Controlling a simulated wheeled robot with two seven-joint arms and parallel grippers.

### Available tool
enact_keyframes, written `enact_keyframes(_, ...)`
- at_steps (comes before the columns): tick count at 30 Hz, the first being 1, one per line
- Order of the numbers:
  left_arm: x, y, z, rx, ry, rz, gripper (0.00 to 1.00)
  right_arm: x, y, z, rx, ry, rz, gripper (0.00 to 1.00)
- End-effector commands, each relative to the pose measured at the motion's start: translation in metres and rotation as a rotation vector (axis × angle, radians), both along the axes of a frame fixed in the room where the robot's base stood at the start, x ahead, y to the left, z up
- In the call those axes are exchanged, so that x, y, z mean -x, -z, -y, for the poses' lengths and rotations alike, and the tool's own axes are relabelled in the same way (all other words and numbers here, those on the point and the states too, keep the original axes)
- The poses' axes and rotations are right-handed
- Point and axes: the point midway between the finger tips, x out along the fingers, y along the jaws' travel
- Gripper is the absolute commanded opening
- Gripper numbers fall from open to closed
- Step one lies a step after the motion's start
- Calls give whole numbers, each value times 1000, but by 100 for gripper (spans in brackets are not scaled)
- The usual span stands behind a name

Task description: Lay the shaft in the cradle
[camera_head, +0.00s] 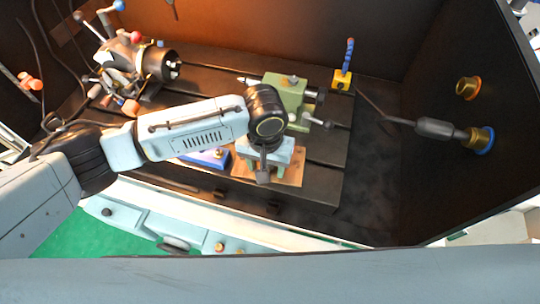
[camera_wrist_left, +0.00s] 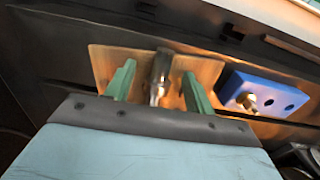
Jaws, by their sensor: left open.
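My left gripper (camera_head: 267,170) points down over a wooden board (camera_head: 293,175) on the dark machine bed. Its green fingers are spread, and they also show in the left wrist view (camera_wrist_left: 159,67). A shiny round steel piece (camera_wrist_left: 161,72), which looks like the shaft, is between the fingers over the board, with gaps to both. Its lower end is hidden by the gripper's palm in that view, and my gripper hides it in the head view. I cannot make out a cradle clearly. My right gripper is not in view.
A blue block (camera_wrist_left: 262,95) with holes and a brass pin sits beside the board. A chuck (camera_head: 157,63) with levers stands at the left. A green tailstock (camera_head: 287,94) stands just behind my gripper. A dark nozzle (camera_head: 435,128) juts from the right wall.

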Motion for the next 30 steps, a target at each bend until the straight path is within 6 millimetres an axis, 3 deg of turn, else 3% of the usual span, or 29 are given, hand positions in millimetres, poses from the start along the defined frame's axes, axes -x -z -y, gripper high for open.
enact_keyframes(5,0,0,0,0,1,1,54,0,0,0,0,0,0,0)
enact_keyframes(17,0,-1,0,1,0,1,2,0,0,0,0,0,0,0)
enact_keyframes(26,-1,-3,1,3,1,2,0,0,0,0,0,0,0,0)
enact_keyframes(30,-1,-18,1,4,0,4,0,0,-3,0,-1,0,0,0)
